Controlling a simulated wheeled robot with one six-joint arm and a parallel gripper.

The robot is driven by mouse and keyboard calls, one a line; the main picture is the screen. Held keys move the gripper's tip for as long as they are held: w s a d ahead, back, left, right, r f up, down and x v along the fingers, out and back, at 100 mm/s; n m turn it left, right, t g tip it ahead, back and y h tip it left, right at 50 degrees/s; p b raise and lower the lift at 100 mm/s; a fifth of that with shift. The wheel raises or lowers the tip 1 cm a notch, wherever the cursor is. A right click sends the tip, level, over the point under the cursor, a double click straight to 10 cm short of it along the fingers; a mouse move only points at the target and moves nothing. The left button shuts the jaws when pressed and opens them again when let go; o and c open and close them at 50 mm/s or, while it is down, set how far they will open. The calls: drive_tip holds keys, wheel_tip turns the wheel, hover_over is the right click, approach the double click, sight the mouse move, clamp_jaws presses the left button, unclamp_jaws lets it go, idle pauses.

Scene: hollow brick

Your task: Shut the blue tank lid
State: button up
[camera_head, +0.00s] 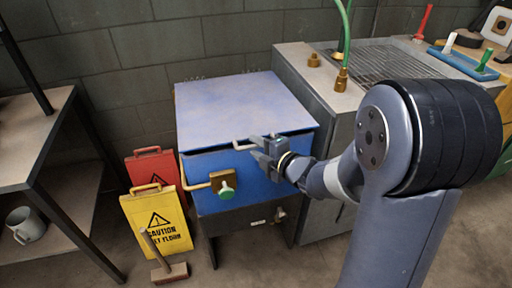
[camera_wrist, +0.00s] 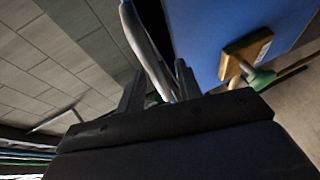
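The blue tank (camera_head: 205,170) stands against the wall, and its blue front also fills the upper right of the wrist view (camera_wrist: 215,25). Its pale blue-grey lid (camera_head: 240,100) lies over the top, almost level. A thin dark gap shows under its front edge, so it looks slightly ajar. A pale handle (camera_head: 243,144) sits at the lid's front edge. My gripper (camera_head: 262,152) is at the tank's front, close to this handle. In the wrist view, its two dark fingers (camera_wrist: 158,90) are apart, with a pale bar reaching between them. Contact is unclear.
A brass valve with a green knob (camera_head: 226,188) juts from the tank front. Yellow (camera_head: 157,222) and red (camera_head: 155,173) floor signs stand left. A grey counter (camera_head: 312,88) with a grate adjoins on the right. A shelf (camera_head: 30,150) is at far left.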

drive_tip(key=shift+w+a, duration=0.3)
drive_tip(key=shift+w, duration=0.2)
drive_tip(key=shift+c, duration=0.4)
clamp_jaws()
